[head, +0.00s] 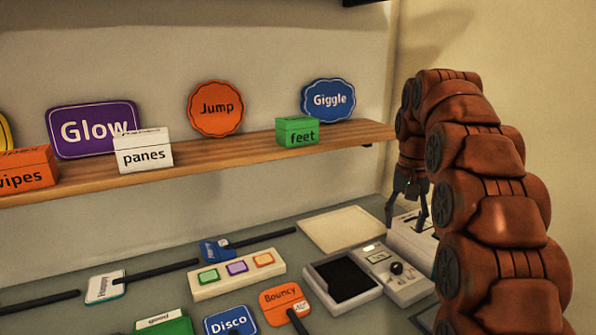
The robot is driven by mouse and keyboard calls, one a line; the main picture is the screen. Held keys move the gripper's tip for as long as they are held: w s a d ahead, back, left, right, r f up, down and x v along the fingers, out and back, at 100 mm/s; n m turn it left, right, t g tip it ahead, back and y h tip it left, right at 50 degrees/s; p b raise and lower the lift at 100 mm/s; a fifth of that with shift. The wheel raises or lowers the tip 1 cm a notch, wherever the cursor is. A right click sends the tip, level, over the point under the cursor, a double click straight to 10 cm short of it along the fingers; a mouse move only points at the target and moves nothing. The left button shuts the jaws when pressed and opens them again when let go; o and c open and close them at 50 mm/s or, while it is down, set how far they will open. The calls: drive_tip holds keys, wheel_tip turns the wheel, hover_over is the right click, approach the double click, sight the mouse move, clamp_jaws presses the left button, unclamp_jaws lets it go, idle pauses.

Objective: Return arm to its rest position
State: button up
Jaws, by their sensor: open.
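My arm, with rust-orange segments, rises at the right of the head view and bends down over the right end of the counter. My gripper (406,213) points down with its dark fingers apart. It is over or beside a white box-like device (410,240) at the back right. I see nothing held between the fingers. The arm hides part of that device and the counter behind it.
A wooden shelf (230,155) holds several signs and small boxes, including a green "feet" box (297,132) near my arm. On the counter are a button panel (237,273), a device with a black pad (342,278), and a blank cream board (341,229).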

drive_tip(key=s+a+n+p, duration=0.15)
drive_tip(key=s+a, duration=0.25)
drive_tip(key=s, duration=0.4)
drive_tip(key=s+a+n+p, duration=0.1)
drive_tip(key=s+a+p, duration=0.2)
drive_tip(key=s, duration=0.6)
drive_tip(key=s+a+f+n+g+p, duration=0.1)
drive_tip(key=s+a+f+p, duration=0.1)
drive_tip(key=s, duration=0.8)
drive_tip(key=s+a+f+n+p, duration=0.1)
drive_tip(key=s+f, duration=0.3)
drive_tip(key=s, duration=0.6)
drive_tip(key=shift+s+a+f+g+p, duration=0.3)
drive_tip(key=shift+s+a+g+p, duration=0.1)
drive_tip(key=shift+a+p, duration=0.15)
drive_tip(key=shift+c, duration=0.2)
